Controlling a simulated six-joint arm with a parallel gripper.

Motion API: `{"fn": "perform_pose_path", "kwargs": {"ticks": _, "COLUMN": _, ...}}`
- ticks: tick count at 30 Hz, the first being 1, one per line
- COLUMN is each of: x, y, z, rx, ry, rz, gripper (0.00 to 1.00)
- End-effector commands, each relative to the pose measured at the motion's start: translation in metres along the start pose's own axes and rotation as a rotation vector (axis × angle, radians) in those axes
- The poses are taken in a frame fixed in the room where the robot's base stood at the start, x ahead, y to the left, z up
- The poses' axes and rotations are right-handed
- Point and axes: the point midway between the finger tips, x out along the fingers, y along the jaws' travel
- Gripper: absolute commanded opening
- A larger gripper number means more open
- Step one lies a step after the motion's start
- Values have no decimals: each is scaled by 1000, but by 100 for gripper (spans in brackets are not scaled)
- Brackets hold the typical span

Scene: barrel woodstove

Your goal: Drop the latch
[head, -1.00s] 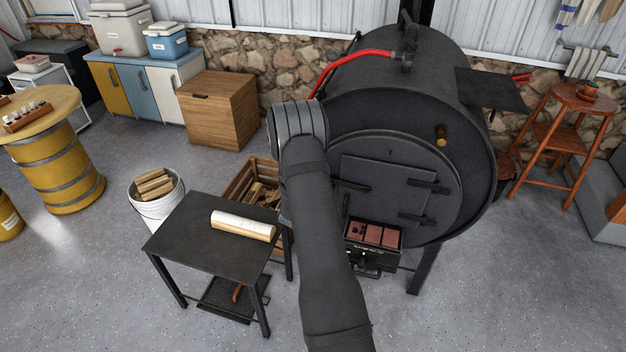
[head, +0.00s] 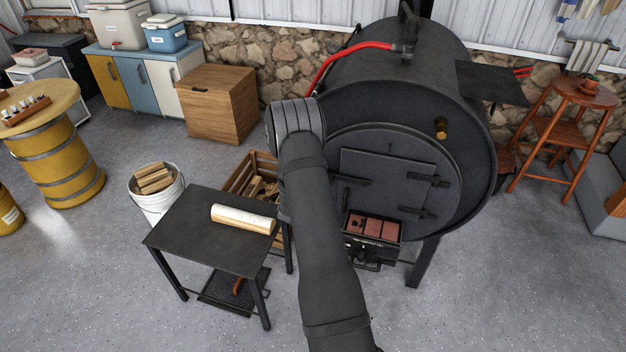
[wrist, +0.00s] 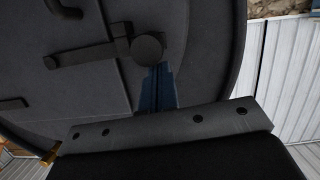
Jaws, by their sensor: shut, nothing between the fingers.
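The stove's dark door (head: 395,165) is set in the barrel's round front and looks closed. My gripper is hidden behind my arm in the head view.
A dark side table (head: 200,240) with a pale log (head: 243,218) stands left of my arm. A white bucket of wood (head: 157,200) and a wooden crate (head: 240,178) are near it. An open ash box with reddish bricks (head: 372,228) sits below the door.

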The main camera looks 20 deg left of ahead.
Motion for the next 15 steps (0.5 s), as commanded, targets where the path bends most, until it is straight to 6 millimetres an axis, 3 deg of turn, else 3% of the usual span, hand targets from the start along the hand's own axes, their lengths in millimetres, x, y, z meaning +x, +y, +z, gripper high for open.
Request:
{"fn": "perform_pose_path", "kwargs": {"ticks": 8, "x": -9, "y": -3, "z": -41, "rx": 3, "ry": 7, "rz": 0, "gripper": 0}}
{"fn": "perform_pose_path", "kwargs": {"ticks": 15, "x": -68, "y": -5, "z": -39, "rx": -1, "ry": 4, "rz": -2, "gripper": 0}}
